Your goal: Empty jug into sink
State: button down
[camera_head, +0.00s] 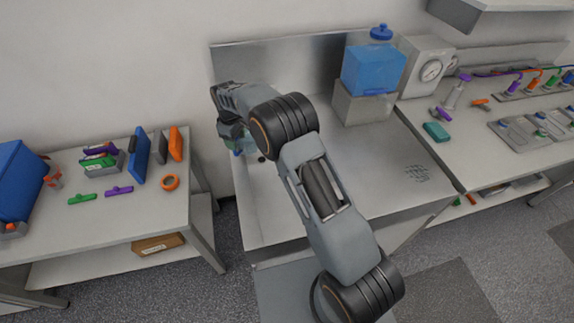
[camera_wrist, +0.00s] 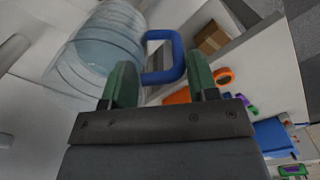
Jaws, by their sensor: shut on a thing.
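My gripper (camera_wrist: 162,82) is shut on the blue handle (camera_wrist: 178,42) of a clear jug (camera_wrist: 98,48), which fills the upper left of the wrist view. The jug looks pale blue; I cannot tell its water level or exact tilt. Only a small bluish part of the jug (camera_head: 243,148) shows there below my gripper. My arm covers part of the sink.
A blue container (camera_head: 373,70) stands on a grey box at the sink's back, beside a unit with a dial (camera_head: 431,70). A left table (camera_head: 110,215) holds coloured tools and an orange tape roll (camera_head: 170,182). A gap separates it from the sink. The sink's right side is clear.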

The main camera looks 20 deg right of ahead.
jog(key=shift+w+a+m+p, duration=0.25)
jog(key=shift+w+a+m, duration=0.35)
jog(key=shift+m, duration=1.65)
jog(key=shift+w+a+m+p, duration=0.3)
jog(key=shift+w+m, duration=0.55)
jog(key=shift+m, duration=1.45)
jog(key=shift+w+a+m+p, duration=0.25)
jog(key=shift+w+a+m, duration=0.35)
jog(key=shift+m, duration=1.65)
jog(key=shift+w+d, duration=0.1)
jog(key=shift+d, duration=0.05)
jog(key=shift+d, duration=0.1)
